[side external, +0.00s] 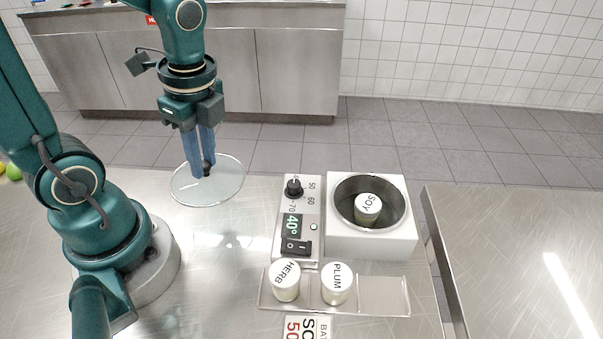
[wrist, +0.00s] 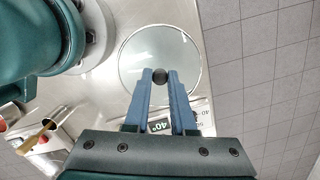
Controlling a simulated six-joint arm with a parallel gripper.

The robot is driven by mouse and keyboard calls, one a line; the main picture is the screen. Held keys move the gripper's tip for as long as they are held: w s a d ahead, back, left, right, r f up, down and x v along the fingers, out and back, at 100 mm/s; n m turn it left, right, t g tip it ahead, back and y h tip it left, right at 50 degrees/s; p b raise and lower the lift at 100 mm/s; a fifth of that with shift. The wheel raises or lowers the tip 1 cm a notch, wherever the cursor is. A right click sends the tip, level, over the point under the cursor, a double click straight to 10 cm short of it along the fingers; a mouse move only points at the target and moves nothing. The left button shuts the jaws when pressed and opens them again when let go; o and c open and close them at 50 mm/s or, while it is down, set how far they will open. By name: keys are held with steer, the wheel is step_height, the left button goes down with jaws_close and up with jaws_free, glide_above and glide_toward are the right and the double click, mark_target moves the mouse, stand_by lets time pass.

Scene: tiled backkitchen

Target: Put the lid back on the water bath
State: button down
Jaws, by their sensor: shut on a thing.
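The lid (side external: 226,189) is a clear round glass disc with a dark knob, left of the water bath. My gripper (side external: 204,172) is shut on the lid's knob. In the wrist view the gripper (wrist: 160,78) has its blue fingers on either side of the black knob, with the lid (wrist: 160,48) beyond them. I cannot tell for sure whether the lid touches the table. The water bath (side external: 350,247) is a white box with an open round well, and a jar marked SOY (side external: 367,208) stands inside the well. The bath's display (wrist: 158,127) shows partly in the wrist view.
The control panel (side external: 281,258) with a knob and a 40° display adjoins the bath's left side. In front, a metal rack (side external: 385,297) holds jars marked HERB (side external: 286,282) and PLUM (side external: 336,283). A printed card (side external: 308,328) lies at the front. The table between lid and panel is clear.

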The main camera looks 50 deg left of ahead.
steer(key=a+r, duration=0.1)
steer(key=s+a+r, duration=0.1)
steer(key=a, duration=0.1)
steer(key=s+a+r, duration=0.1)
steer(key=a, duration=0.1)
steer(key=shift+a+r, duration=0.15)
steer(key=shift+r, duration=0.05)
steer(key=w+d+r+m+t, duration=0.1)
steer(key=w+d+r+m, duration=0.1)
steer(key=w+r+m, duration=0.4)
steer(key=w+d+r+m, duration=0.1)
steer(key=w+r+m, duration=0.15)
steer(key=w, duration=0.55)
steer(key=w+d+f+m, duration=0.1)
steer(key=w+d+m, duration=0.5)
steer(key=d, duration=0.5)
steer(key=s+d+f+m, duration=0.1)
steer(key=d+f+m, duration=0.35)
steer(key=d, duration=0.65)
steer(key=shift+n+t+h, duration=0.3)
steer(key=shift+n+t, duration=0.1)
steer(key=shift+t, duration=0.1)
steer(key=shift+f, duration=3.1)
steer(key=shift+s+f, duration=0.1)
steer(key=shift+f, duration=0.1)
